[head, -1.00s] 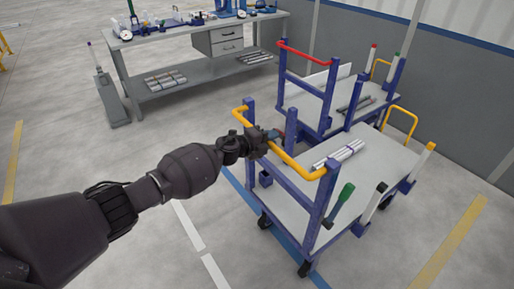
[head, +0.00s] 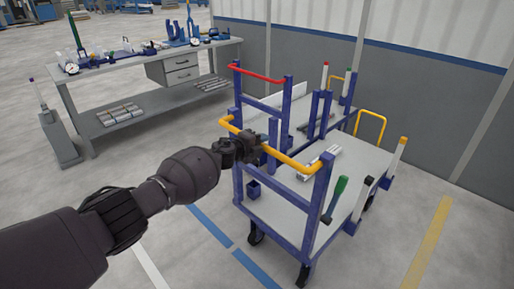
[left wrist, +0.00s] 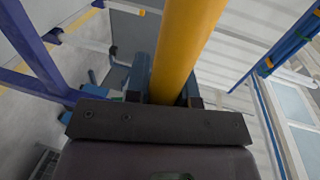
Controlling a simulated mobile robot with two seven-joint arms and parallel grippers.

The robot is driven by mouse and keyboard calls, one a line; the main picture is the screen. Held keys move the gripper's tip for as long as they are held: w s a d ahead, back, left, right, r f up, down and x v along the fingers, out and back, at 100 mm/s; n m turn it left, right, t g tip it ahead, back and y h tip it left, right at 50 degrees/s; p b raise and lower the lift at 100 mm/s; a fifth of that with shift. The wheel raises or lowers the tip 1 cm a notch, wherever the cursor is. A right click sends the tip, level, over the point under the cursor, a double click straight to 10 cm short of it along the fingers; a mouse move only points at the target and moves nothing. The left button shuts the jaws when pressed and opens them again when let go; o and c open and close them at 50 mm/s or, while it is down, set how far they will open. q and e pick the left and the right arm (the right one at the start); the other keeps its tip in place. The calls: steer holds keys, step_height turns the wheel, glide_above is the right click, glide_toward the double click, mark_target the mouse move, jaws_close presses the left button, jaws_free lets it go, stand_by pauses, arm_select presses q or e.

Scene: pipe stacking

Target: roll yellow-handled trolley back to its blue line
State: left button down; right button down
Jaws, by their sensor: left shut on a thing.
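The yellow-handled trolley (head: 280,212) has blue posts, a grey deck and black castors, and stands upright on the floor. My left gripper (head: 258,146) is shut on its yellow push handle (head: 288,160), near the middle of the bar. In the left wrist view the yellow handle (left wrist: 182,45) runs between my fingers (left wrist: 168,96). The blue line (head: 212,226) runs along the floor to the left of the trolley. The two near castors stand to the right of this line, apart from it. My right gripper is not in view.
A red-handled trolley (head: 256,73) stands close behind, partly hidden by the yellow-handled one. A grey workbench (head: 120,80) with tools stands at the back left. The wall (head: 420,105) is behind the trolleys.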

arm_select(q)
steer(key=shift+w+d, duration=0.3)
steer(key=shift+w, duration=0.05)
steer(key=c, duration=1)
jaws_free()
